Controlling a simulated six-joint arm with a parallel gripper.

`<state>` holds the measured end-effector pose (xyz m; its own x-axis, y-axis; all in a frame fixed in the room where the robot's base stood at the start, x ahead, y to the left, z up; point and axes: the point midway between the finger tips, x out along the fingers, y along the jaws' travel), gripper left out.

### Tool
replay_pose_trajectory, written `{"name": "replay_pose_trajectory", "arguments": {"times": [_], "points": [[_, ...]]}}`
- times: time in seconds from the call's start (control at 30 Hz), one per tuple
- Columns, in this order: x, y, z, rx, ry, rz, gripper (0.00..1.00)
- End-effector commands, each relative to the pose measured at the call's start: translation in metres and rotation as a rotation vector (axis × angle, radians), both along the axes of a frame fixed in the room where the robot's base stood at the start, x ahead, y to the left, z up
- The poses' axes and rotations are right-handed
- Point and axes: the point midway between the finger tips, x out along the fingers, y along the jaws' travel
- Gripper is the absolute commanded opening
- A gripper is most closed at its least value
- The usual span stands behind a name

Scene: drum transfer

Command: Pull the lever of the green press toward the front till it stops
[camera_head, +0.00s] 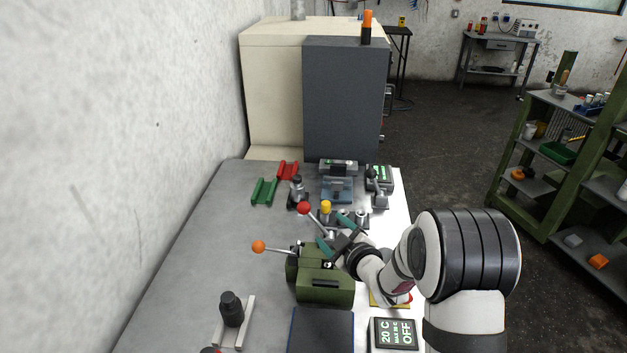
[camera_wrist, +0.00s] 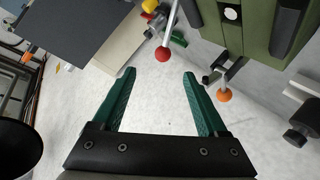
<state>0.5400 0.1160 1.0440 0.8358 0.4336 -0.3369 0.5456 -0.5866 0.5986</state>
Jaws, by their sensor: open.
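The green press (camera_head: 325,289) stands on the bench at the front centre; part of its body shows at the top right of the wrist view (camera_wrist: 251,28). A lever with an orange ball (camera_head: 258,247) sticks out from its left side; the ball also shows in the wrist view (camera_wrist: 224,95), right of my right finger. A red ball (camera_head: 304,208) on a metal rod stands behind the press; its lower end is hidden in the head view. My gripper (camera_head: 334,232) is open and empty above the bench behind the press. In the wrist view the red ball (camera_wrist: 162,54) appears just beyond the gap between my fingertips (camera_wrist: 159,75).
A yellow-topped fixture (camera_head: 326,207) and other small devices stand behind my gripper. Green (camera_head: 264,191) and red (camera_head: 288,170) channel pieces lie at the back left. The bench's left middle is clear.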

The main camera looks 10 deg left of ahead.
Motion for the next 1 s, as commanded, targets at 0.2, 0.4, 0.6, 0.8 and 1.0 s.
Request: {"name": "replay_pose_trajectory", "arguments": {"times": [0.2,0.4,0.6,0.8,1.0], "points": [[0.017,0.02,-0.009,-0.002,-0.049,0.054,0.76],[0.058,0.043,-0.024,-0.002,-0.049,0.053,0.76],[0.097,0.066,-0.039,-0.002,-0.047,0.051,0.76],[0.123,0.08,-0.048,-0.001,-0.046,0.051,0.76],[0.131,0.085,-0.05,-0.002,-0.046,0.05,0.76]]}}
